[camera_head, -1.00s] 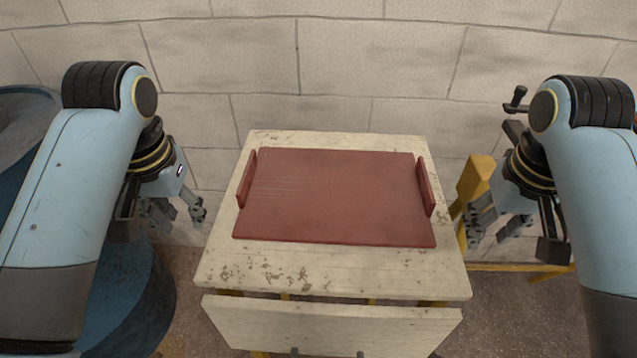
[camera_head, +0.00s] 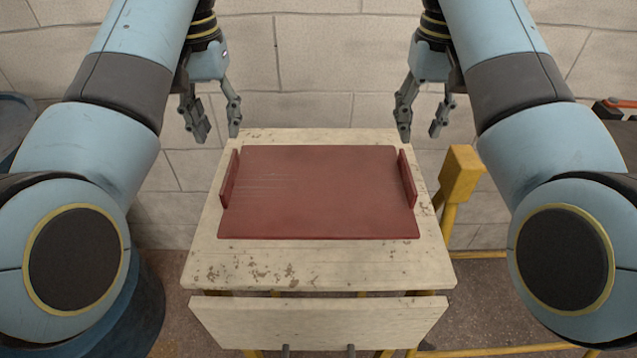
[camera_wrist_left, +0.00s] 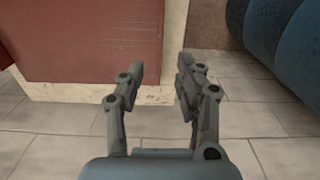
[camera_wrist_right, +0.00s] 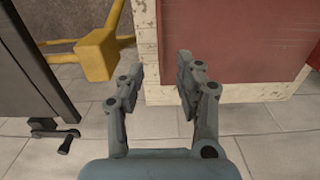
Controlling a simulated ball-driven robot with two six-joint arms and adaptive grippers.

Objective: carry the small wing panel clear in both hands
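The small wing panel (camera_head: 315,195) is a flat dark red sheet with a raised lip along its left end (camera_head: 230,179) and its right end (camera_head: 408,179). It lies on a worn cream table (camera_head: 320,265). It also shows in the left wrist view (camera_wrist_left: 95,40) and the right wrist view (camera_wrist_right: 235,40). My left gripper (camera_head: 217,138) is open and empty, above the table's back left corner. My right gripper (camera_head: 420,138) is open and empty, above the back right corner. Both are apart from the panel.
A yellow post and rail (camera_head: 460,175) stand right of the table. A blue barrel-like thing (camera_head: 130,310) is at the left, partly behind my arm. A pale block wall (camera_head: 315,70) closes the back. A dark bench with a red-handled item (camera_head: 610,108) is at far right.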

